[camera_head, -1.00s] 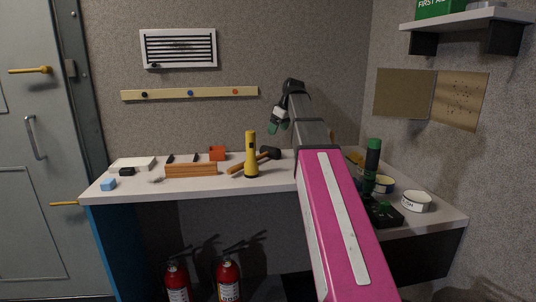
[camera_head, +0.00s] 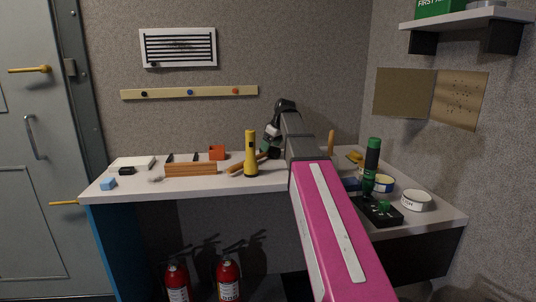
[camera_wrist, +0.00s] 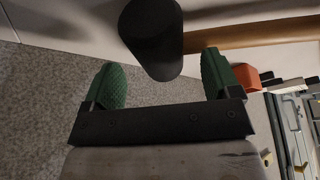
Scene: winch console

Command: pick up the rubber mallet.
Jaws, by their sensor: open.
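The rubber mallet has a wooden handle (camera_head: 235,169) that lies on the bench and passes behind the upright yellow flashlight. In the wrist view its black head (camera_wrist: 152,38) is large and close, with the handle (camera_wrist: 250,35) running off to the right. My gripper (camera_wrist: 162,82) is open, its green fingers apart on either side of the head's lower end in the picture. Nothing is held. I cannot tell how much height is left between fingers and head. In the head view my gripper (camera_head: 270,147) is just right of the flashlight, and covers most of the head.
The yellow flashlight (camera_head: 251,155) stands close left of my gripper. A wooden block (camera_head: 190,170) and an orange-red box (camera_head: 217,153) sit further left. A black base with a green-topped lever (camera_head: 371,165) and round tins (camera_head: 416,201) stand on the right wing.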

